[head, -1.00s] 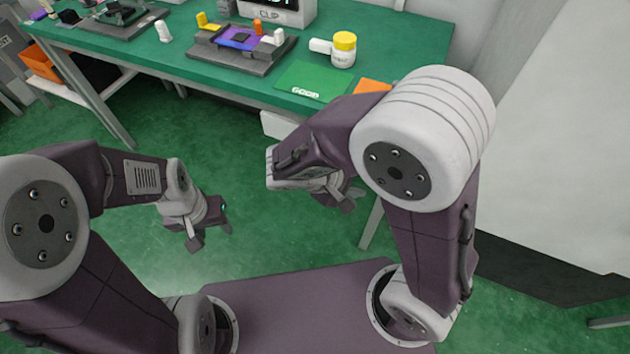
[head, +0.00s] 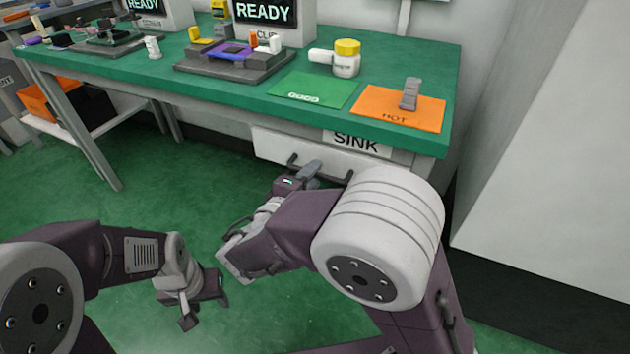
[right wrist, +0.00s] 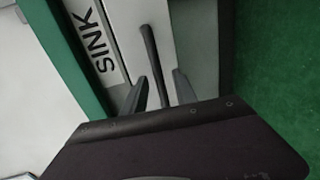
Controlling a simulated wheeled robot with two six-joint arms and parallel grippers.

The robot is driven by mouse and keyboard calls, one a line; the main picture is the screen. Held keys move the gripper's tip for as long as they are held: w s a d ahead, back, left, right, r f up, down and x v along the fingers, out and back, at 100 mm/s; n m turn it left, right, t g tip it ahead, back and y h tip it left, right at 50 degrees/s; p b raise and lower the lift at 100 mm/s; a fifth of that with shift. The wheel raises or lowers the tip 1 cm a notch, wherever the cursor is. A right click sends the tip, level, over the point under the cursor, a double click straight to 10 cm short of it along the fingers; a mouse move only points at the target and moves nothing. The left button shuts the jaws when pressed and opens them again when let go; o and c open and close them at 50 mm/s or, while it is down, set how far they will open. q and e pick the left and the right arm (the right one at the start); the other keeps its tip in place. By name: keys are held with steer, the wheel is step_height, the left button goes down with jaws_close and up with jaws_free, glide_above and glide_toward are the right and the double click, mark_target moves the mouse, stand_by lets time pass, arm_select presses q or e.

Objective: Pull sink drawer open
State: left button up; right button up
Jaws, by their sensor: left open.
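The white sink drawer (head: 270,146) is under the right part of the green table, with a SINK label (head: 357,143) above it. It looks shut. Its dark bar handle (head: 348,177) is partly hidden by my right gripper (head: 306,174). In the right wrist view the handle (right wrist: 150,50) runs between the two fingers of my right gripper (right wrist: 159,86). The fingers are apart, with gaps beside the bar. My left gripper (head: 205,308) is open and empty, low over the floor at the left, away from the drawer.
The green table (head: 225,97) holds a green mat (head: 300,88), an orange HOT mat (head: 385,110) with a grey piece (head: 410,93), a yellow-lidded jar (head: 346,60) and a fixture (head: 235,62). A white wall panel (head: 560,160) stands at the right. The floor before the table is clear.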

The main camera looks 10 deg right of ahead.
steer(key=shift+x, duration=0.9)
jaws_close()
stand_by(0.8)
